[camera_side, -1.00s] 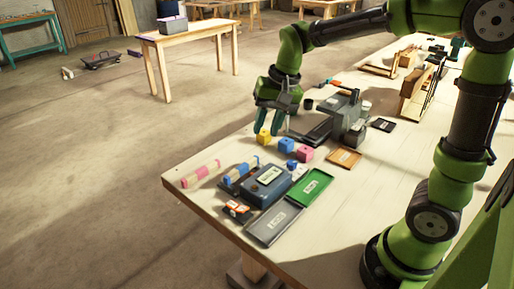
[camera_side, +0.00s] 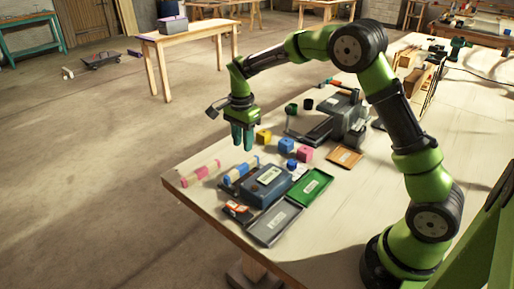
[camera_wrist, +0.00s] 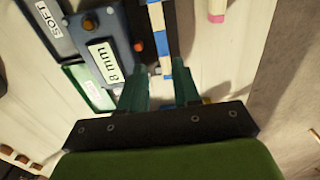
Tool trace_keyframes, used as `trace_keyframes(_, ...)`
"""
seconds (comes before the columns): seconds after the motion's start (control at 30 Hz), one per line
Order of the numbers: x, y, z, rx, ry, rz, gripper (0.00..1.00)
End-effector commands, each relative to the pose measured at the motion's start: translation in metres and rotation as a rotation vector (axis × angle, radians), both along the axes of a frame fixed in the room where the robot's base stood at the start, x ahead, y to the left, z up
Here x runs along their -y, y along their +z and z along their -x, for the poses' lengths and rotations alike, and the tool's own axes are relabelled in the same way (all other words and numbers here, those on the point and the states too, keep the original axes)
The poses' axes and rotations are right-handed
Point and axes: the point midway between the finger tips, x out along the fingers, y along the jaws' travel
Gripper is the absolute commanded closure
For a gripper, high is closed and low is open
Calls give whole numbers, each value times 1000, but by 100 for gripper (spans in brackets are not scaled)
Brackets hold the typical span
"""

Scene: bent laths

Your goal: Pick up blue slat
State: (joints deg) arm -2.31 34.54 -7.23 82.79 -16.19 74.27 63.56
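The blue slat (camera_side: 240,171), pale wood with blue bands, lies on the workbench between a pink-banded slat and a dark blue box. In the wrist view the blue-banded wood (camera_wrist: 181,70) shows ahead of and between my fingers, partly cut off by a dark strip. My gripper (camera_side: 243,150) hangs fingers down above the bench, near the slat's far end, and does not touch it. In the wrist view my gripper (camera_wrist: 160,92) has its two green fingers apart with nothing between them.
The pink-banded slat (camera_side: 201,174) lies left of the blue one. The dark blue box (camera_side: 266,185) with a label is close on the right. A green tray (camera_side: 311,187), a grey tray (camera_side: 273,222) and yellow (camera_side: 263,136) and pink (camera_side: 305,154) blocks are nearby. The bench's left edge is close.

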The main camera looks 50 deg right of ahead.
Motion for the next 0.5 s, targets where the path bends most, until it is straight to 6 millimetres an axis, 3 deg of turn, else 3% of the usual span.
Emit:
trace_keyframes(0.1,1,-22,1,-4,-1,-1,68)
trace_keyframes(0.37,0,-42,0,-1,1,-1,68)
trace_keyframes(0.5,-2,-62,-2,-3,1,-1,68)
